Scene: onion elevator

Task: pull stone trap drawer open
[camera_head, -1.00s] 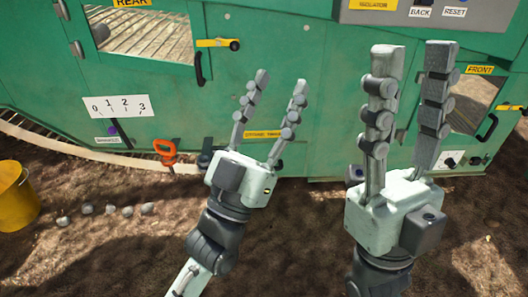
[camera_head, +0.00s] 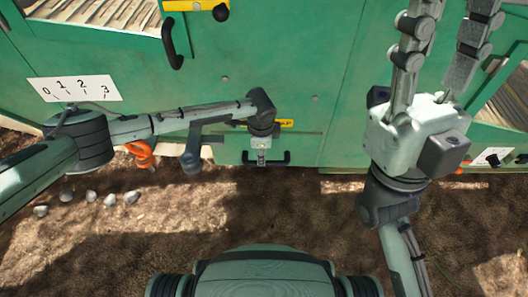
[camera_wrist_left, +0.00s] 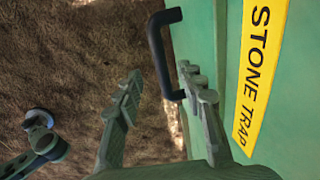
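The stone trap drawer (camera_head: 304,146) is a green panel low on the machine, with a yellow label (camera_head: 286,123) reading STONE TRAP in the left wrist view (camera_wrist_left: 256,70). Its black handle (camera_head: 279,162) is a U-shaped bar, also seen in the left wrist view (camera_wrist_left: 160,58). My left gripper (camera_head: 262,156) is in front of the drawer, partly covering label and handle. In the left wrist view its fingers (camera_wrist_left: 162,82) are apart, with the handle between them, closer to the right finger. Contact cannot be told. My right gripper (camera_head: 450,15) is open and empty, pointing upward, right of the drawer.
Another black handle (camera_head: 172,44) is on the upper left panel. A white numbered scale (camera_head: 74,88), an orange handle (camera_head: 141,153) and a grey lever (camera_head: 191,155) are left of the drawer. Several stones (camera_head: 110,200) lie on the ground. Bare soil lies before the drawer.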

